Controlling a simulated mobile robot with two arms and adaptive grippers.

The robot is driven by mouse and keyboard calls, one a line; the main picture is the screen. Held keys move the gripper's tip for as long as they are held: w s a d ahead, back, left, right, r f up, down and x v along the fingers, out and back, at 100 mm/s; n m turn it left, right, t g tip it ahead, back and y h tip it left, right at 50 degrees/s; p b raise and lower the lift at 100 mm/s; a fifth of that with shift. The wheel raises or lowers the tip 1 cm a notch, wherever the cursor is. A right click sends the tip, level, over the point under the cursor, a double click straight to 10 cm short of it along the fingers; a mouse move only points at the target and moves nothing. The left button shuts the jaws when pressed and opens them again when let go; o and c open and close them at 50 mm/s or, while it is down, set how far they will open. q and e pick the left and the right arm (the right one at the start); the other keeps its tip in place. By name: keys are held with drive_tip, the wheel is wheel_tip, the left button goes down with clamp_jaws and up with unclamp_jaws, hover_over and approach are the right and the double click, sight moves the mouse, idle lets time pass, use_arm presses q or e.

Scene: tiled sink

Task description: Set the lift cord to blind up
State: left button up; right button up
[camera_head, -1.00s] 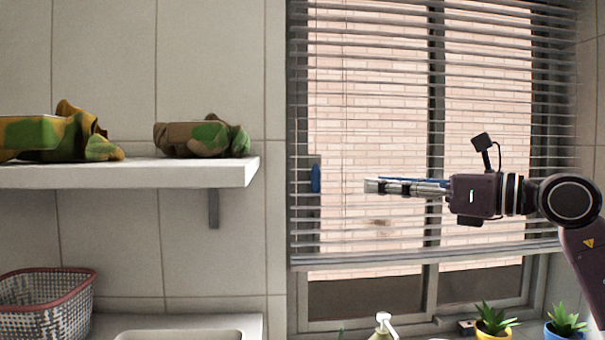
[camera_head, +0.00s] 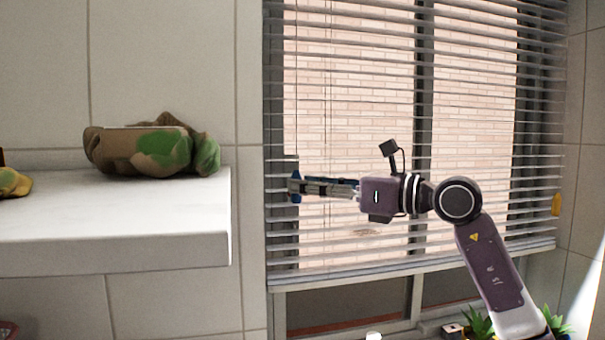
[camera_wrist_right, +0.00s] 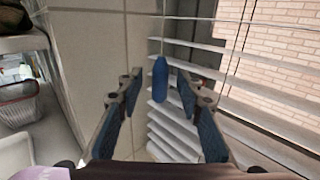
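The blind (camera_head: 465,118) hangs over most of the window with its slats spread; its bottom rail (camera_head: 420,262) is above the sill. A blue cord handle (camera_head: 296,187) hangs near the blind's left edge. In the right wrist view the blue handle (camera_wrist_right: 160,80) hangs upright on a thin cord (camera_wrist_right: 163,35). My right gripper (camera_head: 293,186) reaches leftward to the handle in the head view. In the right wrist view the gripper (camera_wrist_right: 158,92) is open, with the handle appearing between its fingertips and a gap on each side. My left gripper is out of view.
A white shelf (camera_head: 120,245) with a camouflage-patterned cloth item (camera_head: 150,150) juts out at left. Potted plants (camera_head: 478,322) stand at the lower right. A basket (camera_wrist_right: 17,105) shows in the right wrist view.

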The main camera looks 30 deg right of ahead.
drive_tip(key=shift+x, duration=0.8)
clamp_jaws()
